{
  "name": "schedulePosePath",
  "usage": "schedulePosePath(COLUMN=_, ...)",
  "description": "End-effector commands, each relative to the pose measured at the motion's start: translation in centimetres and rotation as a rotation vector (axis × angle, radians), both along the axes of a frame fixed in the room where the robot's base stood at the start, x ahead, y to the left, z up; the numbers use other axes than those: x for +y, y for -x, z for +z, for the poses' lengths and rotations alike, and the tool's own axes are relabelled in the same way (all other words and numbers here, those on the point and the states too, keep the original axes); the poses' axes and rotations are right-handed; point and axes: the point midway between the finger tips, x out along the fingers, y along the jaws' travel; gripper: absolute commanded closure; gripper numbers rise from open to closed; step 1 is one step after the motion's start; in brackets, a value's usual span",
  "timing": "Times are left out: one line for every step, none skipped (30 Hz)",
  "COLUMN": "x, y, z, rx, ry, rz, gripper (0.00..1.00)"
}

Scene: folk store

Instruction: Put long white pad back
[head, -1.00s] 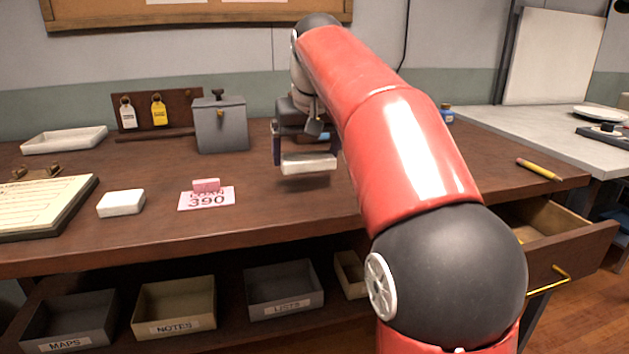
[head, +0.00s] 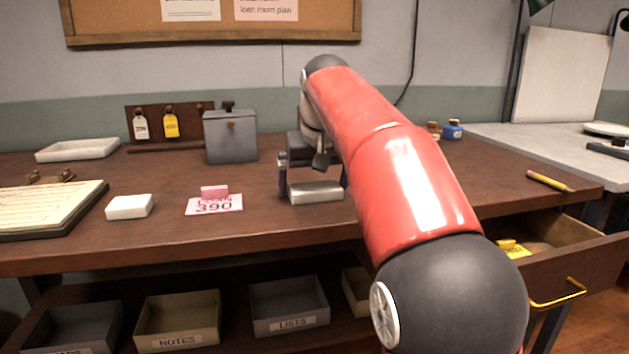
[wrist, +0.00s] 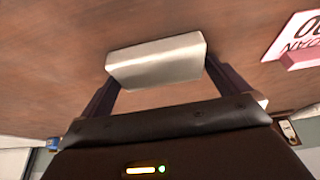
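The long white pad (head: 316,192) is between the fingers of my gripper (head: 314,184), low at the tabletop right of the pink card. Whether its underside rests on the wood is hard to tell. In the wrist view the pad (wrist: 156,62) spans the gap, with a dark finger at each end, and my gripper looks shut on it. A shorter white block (head: 130,207) lies on the table at left.
A pink card marked 390 (head: 228,206) with a pink block (head: 214,191) lies left of my gripper. A grey box (head: 230,138) stands behind. An open drawer (head: 568,268) juts out at right. Labelled bins, including the LISTS bin (head: 290,323), sit below. The tabletop at right is mostly clear.

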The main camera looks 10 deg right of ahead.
Motion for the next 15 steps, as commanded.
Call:
schedulePosePath(x=0.0, y=0.0, z=0.0, rx=0.0, ry=0.0, rz=0.0, gripper=0.0)
schedulePosePath(x=0.0, y=0.0, z=0.0, rx=0.0, ry=0.0, rz=0.0, gripper=0.0)
schedulePosePath(x=0.0, y=0.0, z=0.2, rx=0.0, ry=0.0, rz=0.0, gripper=0.0)
schedulePosePath(x=0.0, y=0.0, z=0.3, rx=-0.001, ry=0.0, rz=0.0, gripper=0.0)
schedulePosePath(x=0.0, y=0.0, z=0.6, rx=-0.001, ry=0.0, rz=0.0, gripper=0.0)
schedulePosePath(x=0.0, y=0.1, z=0.9, rx=-0.003, ry=0.0, rz=0.0, gripper=0.0)
schedulePosePath(x=0.0, y=0.3, z=1.3, rx=-0.003, ry=0.0, rz=0.0, gripper=0.0)
schedulePosePath(x=0.0, y=0.4, z=1.7, rx=-0.003, ry=0.0, rz=0.0, gripper=0.0)
schedulePosePath(x=0.0, y=0.7, z=2.5, rx=-0.004, ry=0.0, rz=0.0, gripper=0.0)
schedulePosePath(x=0.0, y=0.9, z=3.0, rx=-0.005, ry=0.0, rz=0.0, gripper=0.0)
schedulePosePath(x=0.0, y=1.2, z=3.6, rx=-0.004, ry=0.0, rz=0.0, gripper=0.0)
schedulePosePath(x=0.0, y=1.5, z=4.6, rx=-0.005, ry=0.0, rz=0.0, gripper=0.0)
schedulePosePath(x=0.0, y=1.8, z=5.2, rx=-0.004, ry=0.0, rz=0.0, gripper=0.0)
schedulePosePath(x=0.0, y=2.0, z=5.8, rx=-0.005, ry=0.0, rz=0.0, gripper=0.0)
schedulePosePath(x=0.0, y=2.4, z=6.6, rx=-0.004, ry=0.0, rz=0.0, gripper=0.0)
